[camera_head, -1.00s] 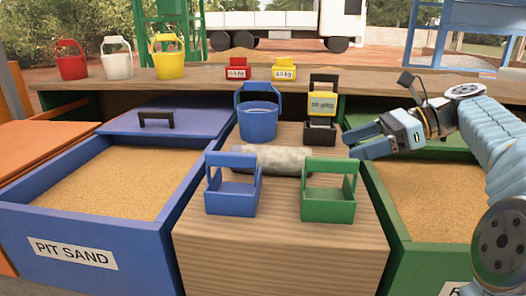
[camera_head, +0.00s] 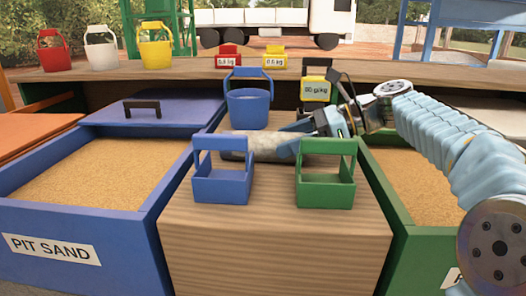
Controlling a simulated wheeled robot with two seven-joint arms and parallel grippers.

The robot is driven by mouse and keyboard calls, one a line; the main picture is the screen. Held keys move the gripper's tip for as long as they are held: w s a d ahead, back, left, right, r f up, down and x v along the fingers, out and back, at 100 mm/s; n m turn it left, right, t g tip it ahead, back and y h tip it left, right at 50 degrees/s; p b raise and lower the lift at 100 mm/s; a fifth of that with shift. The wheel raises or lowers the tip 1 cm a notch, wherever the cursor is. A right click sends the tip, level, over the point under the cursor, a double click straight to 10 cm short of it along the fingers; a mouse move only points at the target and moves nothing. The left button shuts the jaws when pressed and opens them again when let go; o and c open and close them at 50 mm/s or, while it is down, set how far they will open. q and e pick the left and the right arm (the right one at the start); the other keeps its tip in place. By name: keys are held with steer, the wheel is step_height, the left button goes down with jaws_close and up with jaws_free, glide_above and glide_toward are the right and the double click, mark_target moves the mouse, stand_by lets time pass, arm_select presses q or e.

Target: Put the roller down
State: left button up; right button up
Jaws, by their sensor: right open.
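The roller, a mottled grey-white cylinder (camera_head: 268,149), lies on its side on the wooden bench (camera_head: 275,245), behind a small blue open box and a small green one. The blue box's handle hides part of its left end. My right gripper (camera_head: 288,137) is open at the roller's right end, its fingers pointing left. Whether the fingers touch the roller or straddle it I cannot tell, as the green box's handle partly hides that end. My left gripper is not in view.
The blue box (camera_head: 222,188) and green box (camera_head: 325,189) stand at the front. A blue bucket (camera_head: 248,108) is behind the roller. A scale-like device (camera_head: 316,90) stands behind my right wrist. Sand bins flank the bench. The bench front is clear.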

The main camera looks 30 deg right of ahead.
steer(key=shift+x, duration=0.85)
steer(key=shift+r, duration=0.1)
steer(key=c, duration=1.4)
